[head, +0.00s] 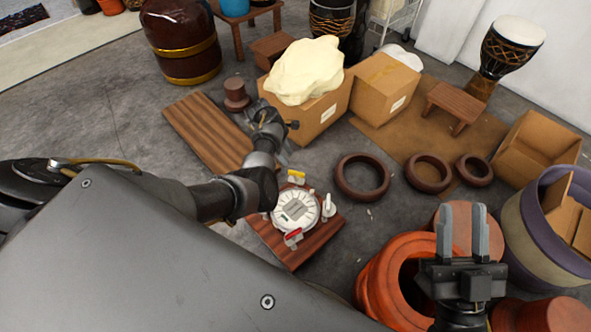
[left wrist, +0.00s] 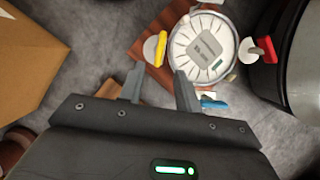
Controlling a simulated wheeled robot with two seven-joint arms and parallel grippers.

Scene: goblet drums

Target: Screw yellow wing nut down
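A round white ribbed device (head: 297,210) sits on a reddish-brown wooden board (head: 290,258) on the floor; it also shows in the left wrist view (left wrist: 203,48). The yellow wing nut (head: 296,174) is at its far edge, and in the left wrist view the yellow wing nut (left wrist: 161,47) stands beside a white disc. A red wing nut (head: 293,236) is at the near edge, and a blue one (left wrist: 213,103) shows only in the left wrist view. My left gripper (left wrist: 159,88) is open and empty, apart from the yellow wing nut. My right gripper (head: 462,232) is open and empty.
Under my right gripper are an orange-red drum shell (head: 376,285) and other drum parts. Dark rings (head: 362,195) lie right of the board. Cardboard boxes (head: 320,118) and a wooden plank (head: 205,130) are behind. A white upright piece (head: 328,207) stands at the device's right.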

